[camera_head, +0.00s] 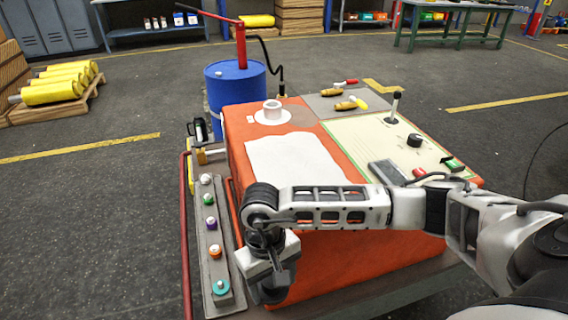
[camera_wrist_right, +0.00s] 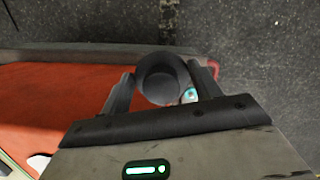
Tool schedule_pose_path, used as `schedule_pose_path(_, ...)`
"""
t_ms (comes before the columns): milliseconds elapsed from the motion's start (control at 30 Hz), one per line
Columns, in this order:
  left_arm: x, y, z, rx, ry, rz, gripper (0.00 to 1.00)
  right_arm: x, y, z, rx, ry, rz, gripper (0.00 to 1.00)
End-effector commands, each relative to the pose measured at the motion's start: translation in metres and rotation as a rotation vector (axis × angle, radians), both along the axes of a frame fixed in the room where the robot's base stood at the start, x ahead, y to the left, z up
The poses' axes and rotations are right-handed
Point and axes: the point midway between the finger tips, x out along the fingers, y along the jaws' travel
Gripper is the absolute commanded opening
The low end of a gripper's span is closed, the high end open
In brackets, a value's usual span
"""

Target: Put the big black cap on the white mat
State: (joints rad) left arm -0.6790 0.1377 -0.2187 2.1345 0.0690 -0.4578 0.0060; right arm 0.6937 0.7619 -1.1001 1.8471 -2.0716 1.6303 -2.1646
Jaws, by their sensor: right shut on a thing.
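The big black cap (camera_wrist_right: 158,80) sits between the two fingers of my right gripper (camera_wrist_right: 163,84) in the right wrist view. It looks like a dark round cup with its open side showing. In the head view my right gripper (camera_head: 270,276) hangs beside the near left part of the orange box, and the cap cannot be told apart from the dark fingers. The white mat (camera_head: 290,162) lies flat and bare on the orange box top, farther back than the gripper. My left gripper is not in view.
A rail with several coloured knobs (camera_head: 209,224) lies left of the gripper. The orange box (camera_head: 236,130) also carries a white ring-shaped part (camera_head: 272,112), a control panel (camera_head: 360,135) and hand tools. A blue barrel (camera_head: 232,90) stands behind.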

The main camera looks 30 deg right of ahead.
Motion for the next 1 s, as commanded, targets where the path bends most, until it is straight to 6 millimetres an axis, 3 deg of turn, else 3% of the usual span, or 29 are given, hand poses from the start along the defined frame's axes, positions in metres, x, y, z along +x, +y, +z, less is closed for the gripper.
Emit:
schedule_pose_path(567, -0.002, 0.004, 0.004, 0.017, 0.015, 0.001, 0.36, 0.011, -0.002, 0.018, 0.000, -0.001, -0.088, 0.37)
schedule_pose_path(833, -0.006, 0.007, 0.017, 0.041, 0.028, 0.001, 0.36, 0.031, -0.010, 0.052, 0.001, -0.002, -0.280, 0.37)
schedule_pose_path(1000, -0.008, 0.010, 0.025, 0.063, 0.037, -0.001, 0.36, 0.059, -0.020, 0.088, 0.002, -0.003, -0.561, 0.37)
